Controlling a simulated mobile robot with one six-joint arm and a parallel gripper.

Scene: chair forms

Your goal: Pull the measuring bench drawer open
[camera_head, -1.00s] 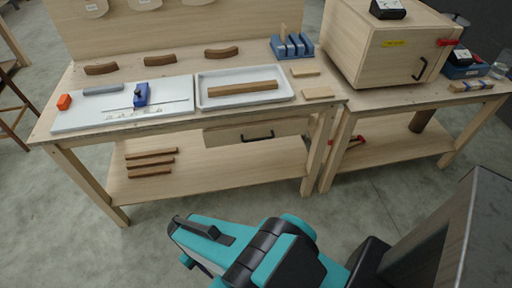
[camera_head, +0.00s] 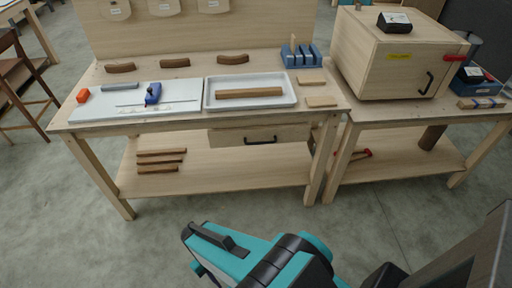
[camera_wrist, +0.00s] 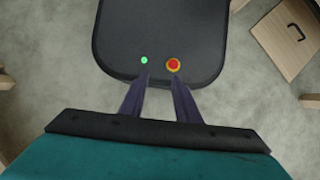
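The measuring bench (camera_head: 185,122) is a wooden table with a lower shelf. Its drawer (camera_head: 225,137) hangs under the top, right of the middle, with a dark bar handle (camera_head: 260,141) on a pale wooden front. The drawer looks closed. My gripper shows in the wrist view (camera_wrist: 160,85) as two dark fingers standing apart with nothing between them. My teal and black arm (camera_head: 265,262) is low in front of the bench, well short of the drawer. A wooden panel with a dark handle (camera_wrist: 287,38) shows at the wrist view's upper right; I cannot tell which front it is.
The benchtop holds a white board (camera_head: 135,108), a white tray (camera_head: 210,94) with a wooden strip, and a blue rack (camera_head: 300,58). A second table on the right carries a wooden cabinet (camera_head: 388,65). Wooden strips (camera_head: 160,161) lie on the lower shelf. The floor before the bench is clear.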

